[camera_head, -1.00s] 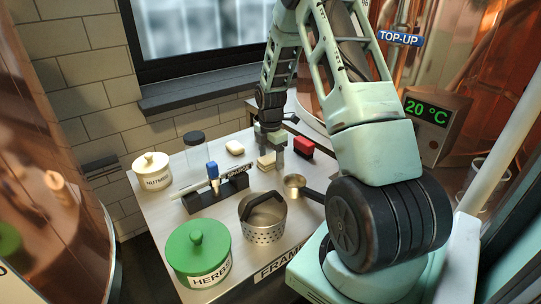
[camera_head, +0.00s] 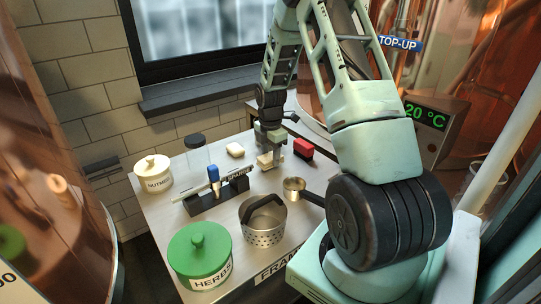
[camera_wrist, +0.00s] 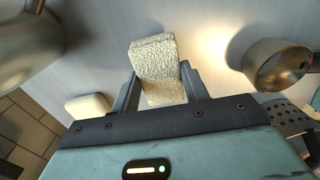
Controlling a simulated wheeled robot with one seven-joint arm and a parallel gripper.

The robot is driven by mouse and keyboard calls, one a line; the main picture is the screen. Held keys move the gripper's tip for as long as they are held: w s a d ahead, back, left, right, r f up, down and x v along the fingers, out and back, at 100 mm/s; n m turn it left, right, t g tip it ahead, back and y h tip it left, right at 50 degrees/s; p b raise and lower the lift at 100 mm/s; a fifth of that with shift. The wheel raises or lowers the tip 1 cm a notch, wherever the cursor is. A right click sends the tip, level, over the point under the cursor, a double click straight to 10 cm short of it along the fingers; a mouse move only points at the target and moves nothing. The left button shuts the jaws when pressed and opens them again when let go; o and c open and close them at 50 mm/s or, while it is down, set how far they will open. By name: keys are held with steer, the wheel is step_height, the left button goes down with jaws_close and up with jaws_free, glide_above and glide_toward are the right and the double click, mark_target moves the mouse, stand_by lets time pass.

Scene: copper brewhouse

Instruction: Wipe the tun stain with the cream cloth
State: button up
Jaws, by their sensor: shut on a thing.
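The cream cloth (camera_head: 264,161) is a small folded, textured pad at the back middle of the metal table. My gripper (camera_head: 269,155) points down over it. In the wrist view the cloth (camera_wrist: 158,58) sits between the two grey fingers of my gripper (camera_wrist: 160,88), which are shut on it. I cannot tell whether the cloth still touches the table top. I cannot make out a stain on the copper tun (camera_head: 490,60) at the right, partly hidden by my arm.
On the table (camera_head: 165,215) stand a green-lidded herbs jar (camera_head: 200,255), a strainer pot (camera_head: 263,225), a small pan (camera_head: 293,186), a marker rack (camera_head: 205,200), a nutmeg jar (camera_head: 154,175), a cream block (camera_head: 235,150) and a red block (camera_head: 303,149). Another copper vessel (camera_head: 50,200) is at left.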

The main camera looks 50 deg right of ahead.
mark_target(270, 156)
step_height(270, 156, up, 7)
steer(key=p, duration=0.5)
steer(key=shift+f, duration=0.15)
steer(key=o, duration=0.5)
steer(key=shift+f, duration=0.1)
steer(key=c, duration=0.8)
steer(key=shift+o, duration=0.2)
